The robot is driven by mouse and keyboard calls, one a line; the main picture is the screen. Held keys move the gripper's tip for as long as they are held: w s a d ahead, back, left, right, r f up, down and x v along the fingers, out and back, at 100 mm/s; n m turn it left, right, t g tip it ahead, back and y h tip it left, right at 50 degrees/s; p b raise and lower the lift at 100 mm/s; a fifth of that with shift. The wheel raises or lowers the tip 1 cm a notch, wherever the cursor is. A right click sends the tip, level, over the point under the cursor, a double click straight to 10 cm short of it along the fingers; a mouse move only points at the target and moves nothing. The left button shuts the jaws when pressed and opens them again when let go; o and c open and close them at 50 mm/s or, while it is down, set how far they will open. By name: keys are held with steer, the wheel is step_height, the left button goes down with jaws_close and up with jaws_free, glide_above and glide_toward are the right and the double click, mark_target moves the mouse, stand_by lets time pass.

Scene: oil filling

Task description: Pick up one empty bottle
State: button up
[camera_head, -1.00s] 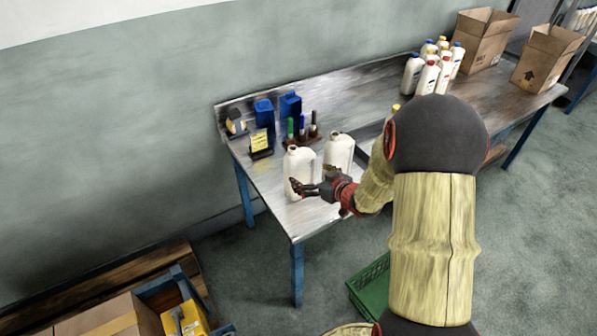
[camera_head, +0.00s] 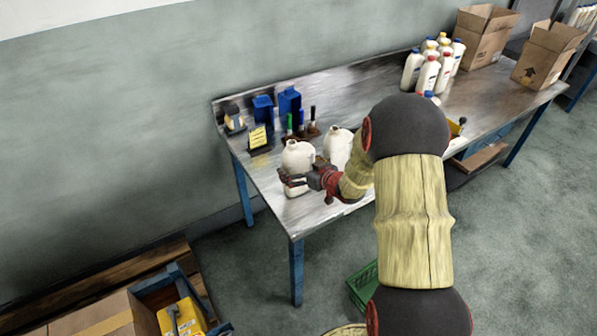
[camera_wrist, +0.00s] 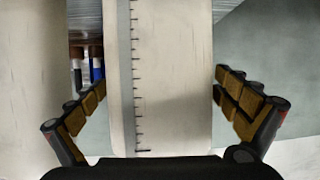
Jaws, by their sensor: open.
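Two white, open-necked bottles stand upright at the near left end of the metal-topped table: a left bottle (camera_head: 298,155) and a right bottle (camera_head: 338,146). My gripper (camera_head: 296,181) is at the left bottle's lower half, coming from the right side. In the wrist view the left bottle (camera_wrist: 175,75) stands upright between my open fingers (camera_wrist: 162,100), with a dark graduated scale down its face. My arm partly hides the right bottle. A pale surface at the wrist view's left edge (camera_wrist: 30,80) looks like the other bottle.
Dark-handled markers (camera_head: 301,122) and blue containers (camera_head: 289,102) stand behind the bottles. Several filled-looking capped bottles (camera_head: 412,72) and cardboard boxes (camera_head: 485,38) are at the table's far right. A green crate (camera_head: 364,285) sits on the floor below.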

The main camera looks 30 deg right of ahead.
steer(key=shift+c, duration=0.7)
steer(key=c, duration=1)
